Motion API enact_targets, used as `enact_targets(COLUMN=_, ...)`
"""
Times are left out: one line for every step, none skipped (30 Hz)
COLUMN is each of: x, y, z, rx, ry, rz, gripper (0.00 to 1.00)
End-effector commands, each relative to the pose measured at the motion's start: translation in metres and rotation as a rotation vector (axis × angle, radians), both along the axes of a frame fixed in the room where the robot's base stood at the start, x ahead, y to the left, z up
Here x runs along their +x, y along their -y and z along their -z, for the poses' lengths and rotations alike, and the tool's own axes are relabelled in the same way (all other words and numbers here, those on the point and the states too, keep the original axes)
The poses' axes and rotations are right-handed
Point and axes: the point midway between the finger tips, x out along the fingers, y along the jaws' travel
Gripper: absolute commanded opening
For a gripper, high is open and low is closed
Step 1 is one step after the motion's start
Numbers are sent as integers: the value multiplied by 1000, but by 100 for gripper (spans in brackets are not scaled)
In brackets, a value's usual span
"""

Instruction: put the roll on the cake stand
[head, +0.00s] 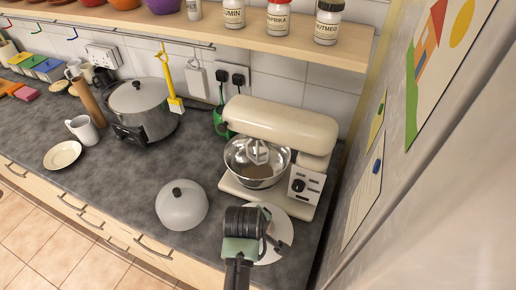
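My gripper (276,232) is over a round white plate-like top (268,258) at the front right of the counter, which looks like the cake stand. My gripper and wrist cover much of it. Dark finger parts show at the gripper's right side, but the gap between them is not clear. A pale dome-shaped cover with a dark knob (181,205) sits on the counter to the left of the stand. I cannot make out the roll; it may be hidden by my gripper.
A cream stand mixer (283,125) with a steel bowl stands just behind my gripper. A lidded cooker (142,108), a white mug (84,130) and a small cream plate (62,155) are on the left. A shelf with jars (278,17) hangs above. A pale panel rises at right.

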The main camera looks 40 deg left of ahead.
Motion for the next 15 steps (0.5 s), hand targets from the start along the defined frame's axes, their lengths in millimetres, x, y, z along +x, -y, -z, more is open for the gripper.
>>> enact_targets(x=0, y=0, z=0, rx=1, ry=2, rz=0, gripper=21)
enact_targets(x=0, y=0, z=0, rx=1, ry=2, rz=0, gripper=21)
enact_targets(x=0, y=0, z=0, rx=1, ry=2, rz=0, gripper=21)
enact_targets(x=0, y=0, z=0, rx=1, ry=2, rz=0, gripper=21)
enact_targets(x=0, y=0, z=0, rx=1, ry=2, rz=0, gripper=21)
enact_targets(x=0, y=0, z=0, rx=1, ry=2, rz=0, gripper=21)
enact_targets(x=0, y=0, z=1, rx=1, ry=2, rz=0, gripper=21)
enact_targets(x=0, y=0, z=1, rx=0, ry=1, rz=0, gripper=21)
enact_targets(x=0, y=0, z=3, rx=0, ry=1, rz=0, gripper=21)
enact_targets(x=0, y=0, z=4, rx=0, ry=1, rz=0, gripper=21)
enact_targets(x=0, y=0, z=5, rx=0, ry=1, rz=0, gripper=21)
enact_targets(x=0, y=0, z=6, rx=0, ry=1, rz=0, gripper=21)
enact_targets(x=0, y=0, z=7, rx=0, ry=1, rz=0, gripper=21)
enact_targets(x=0, y=0, z=8, rx=0, ry=0, rz=0, gripper=21)
enact_targets(x=0, y=0, z=10, rx=-1, ry=0, rz=0, gripper=21)
